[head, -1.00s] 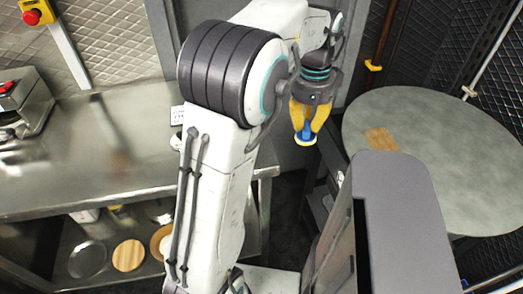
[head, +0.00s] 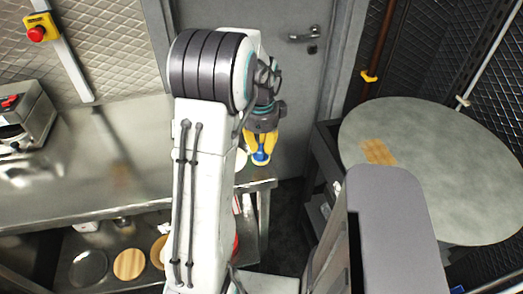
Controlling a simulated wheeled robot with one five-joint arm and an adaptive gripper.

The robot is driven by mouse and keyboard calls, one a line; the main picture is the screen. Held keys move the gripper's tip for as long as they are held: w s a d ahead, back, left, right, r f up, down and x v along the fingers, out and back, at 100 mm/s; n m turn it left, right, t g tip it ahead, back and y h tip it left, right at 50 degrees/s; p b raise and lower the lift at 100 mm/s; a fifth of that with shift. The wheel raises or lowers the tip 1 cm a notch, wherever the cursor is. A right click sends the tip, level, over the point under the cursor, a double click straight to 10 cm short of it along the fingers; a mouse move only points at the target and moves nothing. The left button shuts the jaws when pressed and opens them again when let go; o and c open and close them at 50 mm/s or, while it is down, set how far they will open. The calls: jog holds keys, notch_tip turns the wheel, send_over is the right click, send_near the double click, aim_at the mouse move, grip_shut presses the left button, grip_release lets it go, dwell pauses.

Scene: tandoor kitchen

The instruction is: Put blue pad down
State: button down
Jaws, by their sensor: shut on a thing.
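My gripper (head: 261,158) points down near the middle of the head view, with its yellow fingers shut on the blue pad (head: 261,156). Only a small part of the blue pad shows between the fingers, with a pale yellowish edge at its bottom. It is held in the air, just right of the steel counter's (head: 60,180) right end and in front of the grey door. My arm hides part of the counter.
A round grey table (head: 440,185) with a wooden patch (head: 378,151) stands at the right. A dark shelf unit (head: 325,165) stands left of it. The lower shelf holds a wooden disc (head: 130,264) and a metal disc (head: 88,267). A grey door (head: 285,90) is behind.

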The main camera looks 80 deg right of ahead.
aim_at(262, 154)
jog(key=shift+f+p, duration=1.4)
jog(key=shift+f, duration=0.35)
jog(key=shift+f, duration=0.1)
jog(key=c, duration=1.2)
grip_release()
jog(key=shift+c, duration=0.2)
